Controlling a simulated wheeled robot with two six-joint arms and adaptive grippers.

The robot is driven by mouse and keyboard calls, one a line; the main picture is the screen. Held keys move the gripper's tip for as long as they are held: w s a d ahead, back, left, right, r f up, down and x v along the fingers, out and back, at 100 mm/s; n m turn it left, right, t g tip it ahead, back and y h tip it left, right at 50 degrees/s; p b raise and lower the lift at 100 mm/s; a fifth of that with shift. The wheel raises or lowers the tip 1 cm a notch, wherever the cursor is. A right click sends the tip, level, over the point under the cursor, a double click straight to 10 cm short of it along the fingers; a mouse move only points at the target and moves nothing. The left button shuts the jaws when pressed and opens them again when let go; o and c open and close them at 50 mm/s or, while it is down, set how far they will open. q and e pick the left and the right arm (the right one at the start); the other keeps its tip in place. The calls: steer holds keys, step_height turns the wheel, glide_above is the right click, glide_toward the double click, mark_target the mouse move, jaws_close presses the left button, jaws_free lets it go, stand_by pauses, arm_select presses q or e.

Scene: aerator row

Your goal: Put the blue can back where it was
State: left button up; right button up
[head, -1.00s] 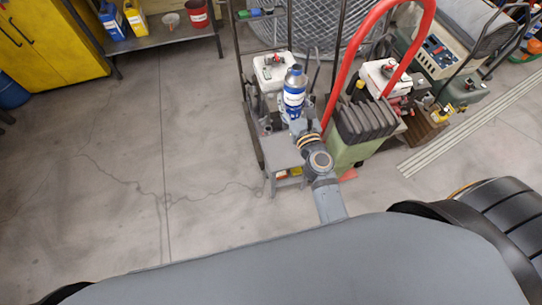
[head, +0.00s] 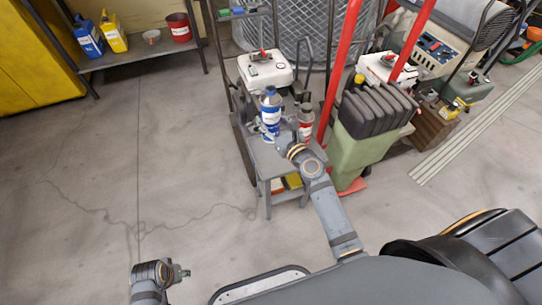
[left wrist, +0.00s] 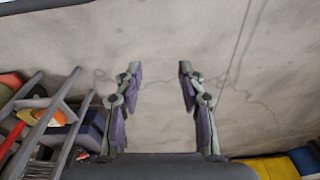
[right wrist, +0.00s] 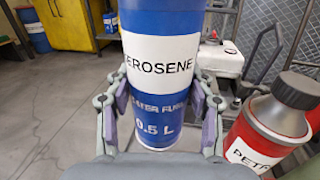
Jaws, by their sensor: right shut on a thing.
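The blue can (head: 270,112), with a white label reading "EROSENE", is upright over the small grey stand (head: 268,160). It fills the middle of the right wrist view (right wrist: 160,110). My right gripper (head: 275,132) is shut around the can's lower part, one finger on each side. I cannot tell whether the can's base touches the stand. A red can (head: 305,118) with a grey top stands close to its right; it shows large in the right wrist view (right wrist: 268,130). My left gripper (head: 183,273) is low over bare floor, open and empty in the left wrist view (left wrist: 158,75).
Behind the stand is a white-tanked machine (head: 265,70). A red handle frame (head: 345,60) and a green container (head: 360,150) stand close on the right. A shelf (head: 150,62) with bottles is at the back left. Open floor (head: 120,180) lies left of the stand.

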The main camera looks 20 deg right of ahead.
arm_select(q)
step_height(320, 180, up, 6)
steer(key=d+b, duration=0.2)
arm_select(e)
step_height(320, 180, down, 3)
steer(key=shift+r, duration=0.1)
step_height(320, 180, down, 2)
steer(key=shift+f+b, duration=0.15)
steer(key=shift+b, duration=1.05)
steer(key=shift+f+b, duration=0.35)
step_height(320, 180, down, 4)
steer(key=b, duration=0.3)
steer(key=shift+r, duration=0.1)
steer(key=shift+f+b, duration=0.25)
steer(key=shift+b, duration=0.1)
arm_select(q)
step_height(320, 180, down, 5)
steer(key=w+d+t+h, duration=0.1)
steer(key=d+t, duration=0.1)
steer(key=t, duration=0.1)
steer(key=shift+w+d+f+t+h, duration=0.2)
steer(key=shift+t+h, duration=0.1)
steer(key=shift+t, duration=0.1)
arm_select(e)
steer(key=shift+r, duration=0.15)
arm_select(q)
steer(key=shift+w+a+r, duration=0.1)
steer(key=shift+w, duration=0.15)
